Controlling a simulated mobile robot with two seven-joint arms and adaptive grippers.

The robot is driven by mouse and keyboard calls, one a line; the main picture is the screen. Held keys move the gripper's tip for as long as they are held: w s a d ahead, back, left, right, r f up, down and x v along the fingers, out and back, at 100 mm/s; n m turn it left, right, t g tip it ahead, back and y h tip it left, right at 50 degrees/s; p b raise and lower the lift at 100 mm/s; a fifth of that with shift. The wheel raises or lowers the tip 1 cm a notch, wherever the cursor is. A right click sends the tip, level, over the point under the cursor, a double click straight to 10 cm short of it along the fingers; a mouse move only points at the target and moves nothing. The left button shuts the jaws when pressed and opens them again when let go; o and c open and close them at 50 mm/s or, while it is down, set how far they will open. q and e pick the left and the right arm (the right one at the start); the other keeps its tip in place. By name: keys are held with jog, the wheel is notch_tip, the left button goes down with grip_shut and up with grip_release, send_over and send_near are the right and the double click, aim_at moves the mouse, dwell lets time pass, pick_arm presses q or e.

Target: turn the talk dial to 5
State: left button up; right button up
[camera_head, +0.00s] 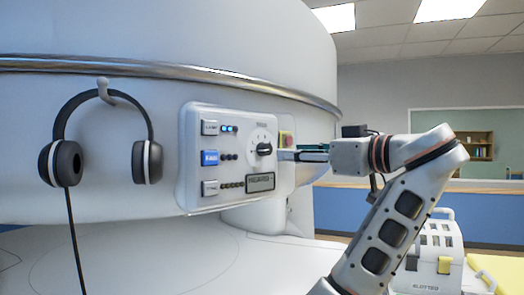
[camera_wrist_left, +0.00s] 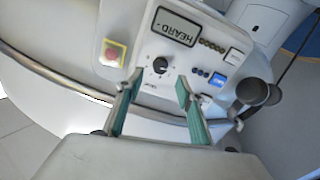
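The talk dial is a black knob (camera_head: 264,149) on the white control panel (camera_head: 186,170), with a ring of small marks around it. It also shows in the left wrist view as a black knob (camera_wrist_left: 160,65) with a white pointer line; I cannot read the number it points to. My left gripper (camera_head: 285,154) is close to the right of the knob in the head view. In the left wrist view the gripper (camera_wrist_left: 159,78) is open, its teal-padded fingers apart, with the knob just beyond and between the tips. Nothing is held. My right gripper is not in view.
The panel carries three labelled buttons, one blue (camera_head: 209,158), small lights, and a display (camera_head: 261,182) reading "HEARD -". A red button on yellow (camera_wrist_left: 112,53) sits beside it. Headphones (camera_head: 150,160) hang left. A metal rail (camera_head: 180,71) runs above. A white case (camera_head: 437,255) stands at right.

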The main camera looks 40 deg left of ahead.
aim_at(269, 150)
pick_arm(q)
jog(key=x, duration=0.3)
jog(key=p+x, duration=0.1)
jog(key=x, duration=0.2)
jog(key=shift+s+a+r+p, duration=0.1)
jog(key=shift+a+r+p, duration=0.1)
jog(key=shift+r+p, duration=0.1)
jog(key=shift+a+f, duration=0.1)
jog(key=shift+a, duration=0.5)
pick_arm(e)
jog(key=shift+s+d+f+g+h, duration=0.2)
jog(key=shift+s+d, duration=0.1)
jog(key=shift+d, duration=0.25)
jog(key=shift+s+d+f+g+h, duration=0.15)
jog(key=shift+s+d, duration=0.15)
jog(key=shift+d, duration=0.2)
pick_arm(q)
grip_shut()
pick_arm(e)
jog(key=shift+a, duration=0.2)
